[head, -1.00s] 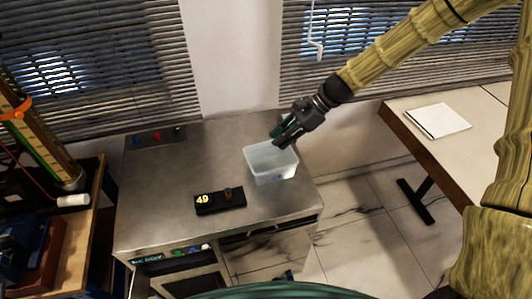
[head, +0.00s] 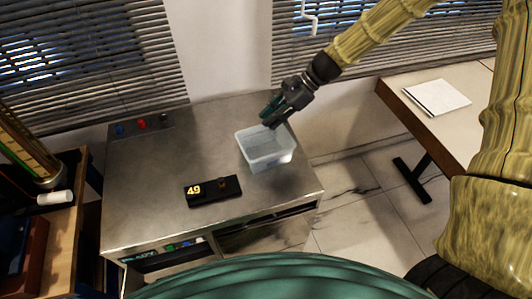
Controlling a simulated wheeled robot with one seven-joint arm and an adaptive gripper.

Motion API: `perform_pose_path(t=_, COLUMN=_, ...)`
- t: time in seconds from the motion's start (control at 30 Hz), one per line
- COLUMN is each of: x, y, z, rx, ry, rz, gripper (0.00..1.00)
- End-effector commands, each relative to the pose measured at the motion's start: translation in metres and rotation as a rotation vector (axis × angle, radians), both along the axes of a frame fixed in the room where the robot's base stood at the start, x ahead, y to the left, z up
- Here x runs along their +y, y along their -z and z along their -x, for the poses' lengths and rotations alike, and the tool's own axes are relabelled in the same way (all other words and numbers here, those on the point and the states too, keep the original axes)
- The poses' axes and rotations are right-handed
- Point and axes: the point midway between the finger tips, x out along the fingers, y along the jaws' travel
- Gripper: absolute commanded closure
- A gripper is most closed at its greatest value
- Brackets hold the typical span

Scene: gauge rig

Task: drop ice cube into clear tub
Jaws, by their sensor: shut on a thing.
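The clear tub (head: 265,149) stands on the grey metal cabinet top, near its right edge. My gripper (head: 269,118) is over the tub's far rim, pointing down and to the left. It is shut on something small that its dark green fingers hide. I cannot make out the ice cube itself. The tub's inside looks pale, and I cannot tell whether anything lies in it.
A black block (head: 212,191) with a yellow "49" lies in front of the tub on the cabinet top (head: 150,180). Coloured buttons (head: 142,124) sit at the back left. A table with a white notepad (head: 437,97) stands at the right.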

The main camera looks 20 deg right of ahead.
Motion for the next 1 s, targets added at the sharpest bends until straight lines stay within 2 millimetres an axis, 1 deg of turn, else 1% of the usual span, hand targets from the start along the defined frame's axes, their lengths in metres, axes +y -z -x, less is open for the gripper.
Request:
perform_pose_path(t=0.03, x=-0.0002, y=0.0080, z=0.0001, rx=0.000, ry=0.000, rz=0.000, gripper=0.92)
perform_pose_path(t=0.1, x=-0.0003, y=0.0114, z=0.0001, rx=-0.001, ry=0.001, rz=0.000, gripper=0.92)
perform_pose_path(t=0.47, x=-0.0010, y=0.0129, z=0.0004, rx=-0.001, ry=0.002, rz=0.000, gripper=0.92)
perform_pose_path(t=0.5, x=-0.0010, y=0.0129, z=0.0003, rx=-0.001, ry=0.002, rz=0.000, gripper=0.72)
perform_pose_path(t=0.6, x=-0.0009, y=0.0129, z=0.0004, rx=-0.001, ry=0.002, rz=0.000, gripper=0.55)
perform_pose_path(t=1.0, x=-0.0034, y=0.0103, z=0.0000, rx=-0.002, ry=0.002, rz=0.000, gripper=0.55)
